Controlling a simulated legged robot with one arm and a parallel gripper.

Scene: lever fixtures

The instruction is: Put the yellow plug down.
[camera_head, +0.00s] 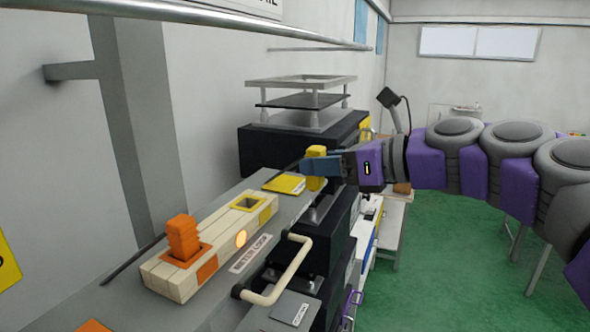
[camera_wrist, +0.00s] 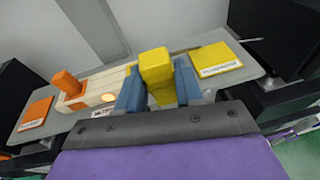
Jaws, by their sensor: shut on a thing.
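My gripper (camera_head: 319,169) is shut on the yellow plug (camera_head: 316,152), holding it near the far end of the grey bench. In the wrist view, the yellow plug (camera_wrist: 157,68) stands up between my blue fingers (camera_wrist: 158,92). A flat yellow pad (camera_head: 284,183) with a label lies on the bench just left of my gripper; it also shows in the wrist view (camera_wrist: 216,64), right of the plug. The cream block (camera_head: 170,276) has an open yellow-rimmed socket (camera_head: 248,203). An orange plug (camera_head: 183,238) stands upright in its orange socket. The plug's lower end is partly hidden by my fingers.
An orange pad (camera_wrist: 35,113) lies at the bench's other end. A round light (camera_head: 241,238) glows orange on the cream block. A cream handle (camera_head: 278,280) sticks out from the bench front. A black box with a rack (camera_head: 300,140) stands behind my gripper.

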